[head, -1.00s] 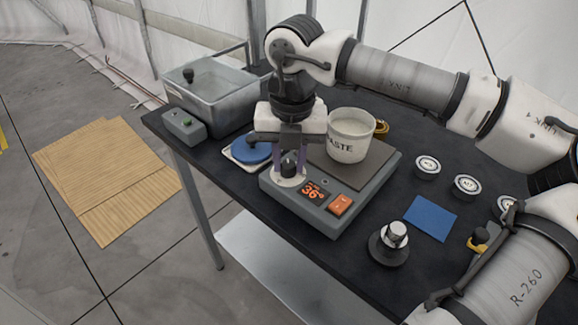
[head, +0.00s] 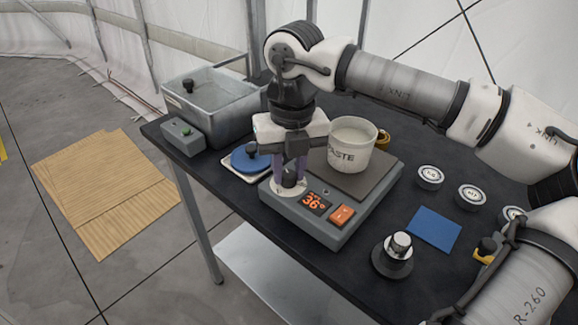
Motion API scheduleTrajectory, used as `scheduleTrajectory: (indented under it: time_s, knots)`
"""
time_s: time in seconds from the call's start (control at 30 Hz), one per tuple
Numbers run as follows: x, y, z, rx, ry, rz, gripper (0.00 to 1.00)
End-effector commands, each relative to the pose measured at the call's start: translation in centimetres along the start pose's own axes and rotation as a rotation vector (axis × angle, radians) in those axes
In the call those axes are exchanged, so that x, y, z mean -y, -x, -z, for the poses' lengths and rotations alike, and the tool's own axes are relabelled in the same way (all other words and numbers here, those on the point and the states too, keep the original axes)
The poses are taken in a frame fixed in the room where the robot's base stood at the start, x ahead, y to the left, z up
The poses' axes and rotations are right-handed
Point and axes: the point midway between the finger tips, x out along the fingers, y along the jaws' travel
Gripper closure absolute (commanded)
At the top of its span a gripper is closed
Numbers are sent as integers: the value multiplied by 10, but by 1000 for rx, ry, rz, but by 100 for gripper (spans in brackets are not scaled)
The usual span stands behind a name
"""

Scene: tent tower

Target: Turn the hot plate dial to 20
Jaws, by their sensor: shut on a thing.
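The hot plate (head: 330,232) is a grey box with a brown top plate, standing on the black table. Its display (head: 313,201) glows orange and reads about 36. An orange switch (head: 342,215) is right of the display. The black dial (head: 289,181) sits on a pale round scale at the left of the front panel. My gripper (head: 290,175) points straight down over the dial, shut on it with purple fingers at its sides. The fingers partly hide the dial, and its pointer cannot be read.
A white pot marked "ASTE" (head: 350,146) stands on the hot plate, close right of my gripper. A blue disc (head: 250,158) on a pale base and a grey control box (head: 183,135) are left. A black-and-silver knobbed piece (head: 395,254) and a blue mat (head: 434,229) are right.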

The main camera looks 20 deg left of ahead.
Motion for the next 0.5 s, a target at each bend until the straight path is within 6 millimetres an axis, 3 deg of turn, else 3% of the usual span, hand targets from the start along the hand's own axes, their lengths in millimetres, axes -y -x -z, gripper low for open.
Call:
scheduleTrajectory:
  time_s: [0.03,0.07,0.2,0.5]
  knots:
    - [0,0,0,1,2,-1,96]
    - [0,0,0,1,2,-1,72]
    - [0,0,0,0,1,-1,54]
    - [0,1,0,1,0,0,52]
